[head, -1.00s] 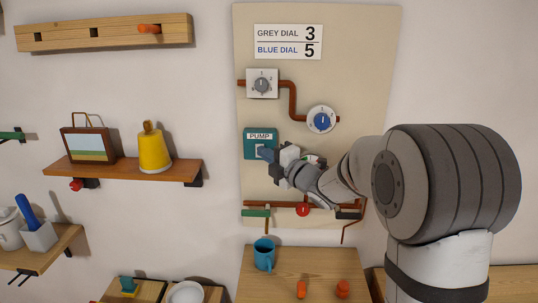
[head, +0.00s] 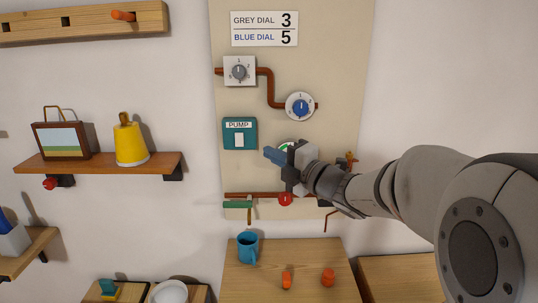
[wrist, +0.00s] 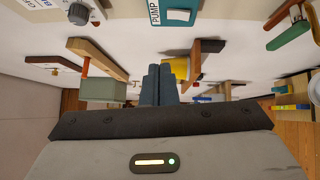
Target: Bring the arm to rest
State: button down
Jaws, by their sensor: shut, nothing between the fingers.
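My gripper (head: 272,155) is shut and empty, in front of the wall panel just below and to the right of the teal pump switch box (head: 240,133). Its blue fingers point left and look apart from the box. In the wrist view the two fingers (wrist: 158,84) lie side by side, pressed together. The arm reaches in from the right. The grey dial (head: 239,72) and the blue dial (head: 300,106) are above it on the panel. A round gauge with green on its face (head: 289,145) is partly hidden behind my gripper.
Below are a red valve knob (head: 285,199) and a green lever (head: 238,205) on copper pipes. A table (head: 250,285) holds a blue mug (head: 248,248) and two orange objects. A shelf (head: 100,164) with a yellow bell-shaped object (head: 130,143) is to the left.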

jog(key=s+d+f+m+g+h, duration=0.1)
jog(key=s+d+f+m+h, duration=0.25)
jog(key=d+m+h, duration=0.45)
jog(key=s+d+f+m+g+h, duration=0.15)
jog(key=d+f+m+h, duration=0.3)
jog(key=m, duration=0.55)
jog(key=s+a+f+m+g, duration=0.1)
jog(key=s+f+m+g, duration=0.3)
jog(key=s, duration=0.6)
jog(key=s+a+f+m+g, duration=0.1)
jog(key=s+f+m+g, duration=0.3)
jog(key=s, duration=0.6)
jog(key=shift+s+f+m+g+p, duration=0.2)
jog(key=shift+f+m+g+p, duration=0.2)
jog(key=shift+f+m, duration=0.35)
jog(key=shift+a, duration=0.1)
